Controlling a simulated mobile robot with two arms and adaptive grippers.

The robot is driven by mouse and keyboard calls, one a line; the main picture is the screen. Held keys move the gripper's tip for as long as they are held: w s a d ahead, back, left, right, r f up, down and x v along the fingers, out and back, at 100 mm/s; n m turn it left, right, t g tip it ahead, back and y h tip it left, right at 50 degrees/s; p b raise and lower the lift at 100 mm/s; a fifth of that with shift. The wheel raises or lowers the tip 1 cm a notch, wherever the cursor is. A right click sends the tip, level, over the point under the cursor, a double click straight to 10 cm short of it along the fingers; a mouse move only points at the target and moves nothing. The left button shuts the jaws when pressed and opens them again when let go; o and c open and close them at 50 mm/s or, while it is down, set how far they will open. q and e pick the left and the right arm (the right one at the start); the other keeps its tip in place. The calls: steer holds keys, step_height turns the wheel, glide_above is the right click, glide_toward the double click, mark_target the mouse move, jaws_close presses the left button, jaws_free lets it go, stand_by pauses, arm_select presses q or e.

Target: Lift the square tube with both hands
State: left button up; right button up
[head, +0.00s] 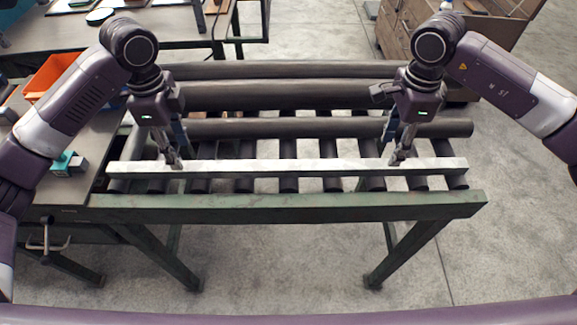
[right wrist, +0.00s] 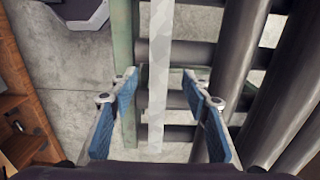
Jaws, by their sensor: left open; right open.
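The square tube (head: 288,167) is a long pale metal bar lying level across the rollers, along the near side of the green roller stand. My left gripper (head: 174,163) is over the tube's left part, pointing down at it. My right gripper (head: 397,159) is over the tube's right part, also pointing down. In the right wrist view the tube (right wrist: 158,75) runs between the two blue-padded fingers of my open right gripper (right wrist: 160,85), with a gap on each side. My left gripper is open; the tube's exact place between its fingers is hard to see.
Several dark round pipes (head: 290,95) lie behind the tube on the rollers. The stand's green front rail (head: 290,207) runs close in front of it. A workbench with an orange bin (head: 52,75) is at left, and a wooden cabinet (head: 400,30) at back right.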

mark_target(186, 166)
arm_select(q)
step_height(186, 166, down, 5)
steer(key=shift+s+r, duration=0.1)
steer(key=shift+s, duration=0.05)
arm_select(e)
step_height(186, 166, down, 5)
steer(key=shift+s+r, duration=0.1)
steer(key=shift+s, duration=0.05)
arm_select(q)
steer(key=shift+f, duration=0.65)
arm_select(e)
steer(key=shift+f, duration=0.65)
arm_select(q)
steer(key=c, duration=0.4)
arm_select(e)
steer(key=c, duration=0.4)
arm_select(q)
jaws_close()
arm_select(e)
jaws_close()
arm_select(q)
steer(key=shift+r, duration=0.1)
arm_select(e)
steer(key=shift+r, duration=0.1)
